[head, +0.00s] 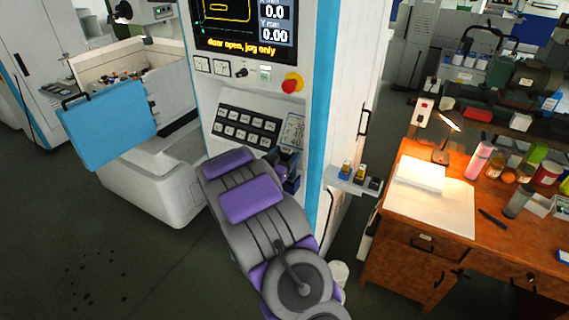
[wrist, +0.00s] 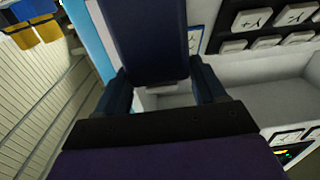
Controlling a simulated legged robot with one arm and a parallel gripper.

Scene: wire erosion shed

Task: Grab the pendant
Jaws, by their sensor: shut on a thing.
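The pendant appears to be the dark blue slab (wrist: 146,40) between my fingers in the wrist view; its near end lies at the jaws. My gripper (wrist: 163,92) has one dark finger on each side of it and is shut on it. In the head view, my gripper is mostly hidden behind my grey and purple arm, in front of the machine console. A small dark blue part shows at the arm's right edge there, but I cannot tell pendant from finger. The pendant's buttons and cable are not visible.
The console's key panel (head: 247,127) and red stop button (head: 292,83) are close above my arm. A small shelf (head: 352,183) with yellow-topped items juts out at right. A wooden desk (head: 418,226) stands farther right. Open floor (head: 110,265) lies at left.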

